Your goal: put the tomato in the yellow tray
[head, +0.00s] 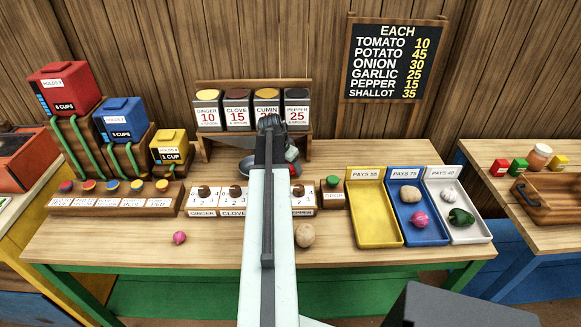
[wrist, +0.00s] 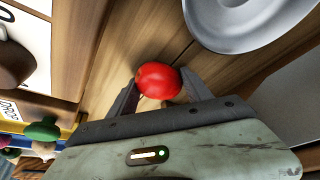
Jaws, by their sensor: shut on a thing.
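The red tomato (wrist: 158,78) is between my gripper's fingers (wrist: 160,88) in the wrist view, and the jaws are shut on it. Whether it touches the wooden counter cannot be told. In the head view my arm hides most of my gripper; a small red part of the tomato (head: 295,171) shows just right of the arm. The yellow tray (head: 374,222) lies to the right on the counter, labelled "PAYS" and empty.
A blue tray (head: 424,236) holds a potato and a pink onion; a white tray (head: 475,234) holds garlic and a green pepper. A round metal dish (wrist: 250,22) is close to my gripper. A green-knobbed block (head: 333,195) stands left of the yellow tray. A potato (head: 305,235) lies in front.

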